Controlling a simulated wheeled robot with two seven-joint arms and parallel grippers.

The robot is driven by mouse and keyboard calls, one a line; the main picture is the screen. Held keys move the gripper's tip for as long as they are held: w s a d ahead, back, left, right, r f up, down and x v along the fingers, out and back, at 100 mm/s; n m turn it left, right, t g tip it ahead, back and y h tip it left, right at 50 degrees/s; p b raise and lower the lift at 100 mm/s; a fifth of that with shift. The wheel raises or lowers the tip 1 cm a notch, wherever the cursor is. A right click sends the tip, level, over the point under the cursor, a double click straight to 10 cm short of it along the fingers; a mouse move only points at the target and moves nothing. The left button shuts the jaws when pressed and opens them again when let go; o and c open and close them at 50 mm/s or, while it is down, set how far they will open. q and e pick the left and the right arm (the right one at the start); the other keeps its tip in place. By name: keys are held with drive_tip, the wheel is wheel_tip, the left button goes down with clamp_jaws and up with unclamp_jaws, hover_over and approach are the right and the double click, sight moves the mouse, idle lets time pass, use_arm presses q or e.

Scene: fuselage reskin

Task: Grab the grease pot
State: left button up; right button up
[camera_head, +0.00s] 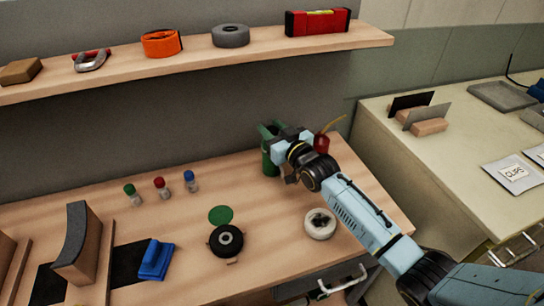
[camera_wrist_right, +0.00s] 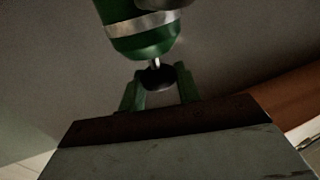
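No label marks the grease pot, and I cannot tell for sure which thing it is. A small red pot (camera_head: 322,143) with a thin yellow stick rising from it stands behind my right arm, partly hidden. A white round thing (camera_head: 320,224) with a dark middle lies near the bench's front edge. My right gripper (camera_head: 289,176) is at the green holder (camera_head: 268,160), left of the red pot and behind the white thing. A green tool body (camera_wrist_right: 142,38) with a silver band hangs in the right wrist view. My left gripper is out of view.
A black wheel-like thing (camera_head: 226,240) and a green disc (camera_head: 220,214) lie mid-bench. Small bottles with green, red and blue caps (camera_head: 163,188) stand behind. A blue block (camera_head: 156,259) is at left. A shelf (camera_head: 200,60) overhangs. A second table (camera_head: 450,170) stands right.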

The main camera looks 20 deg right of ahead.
clamp_jaws()
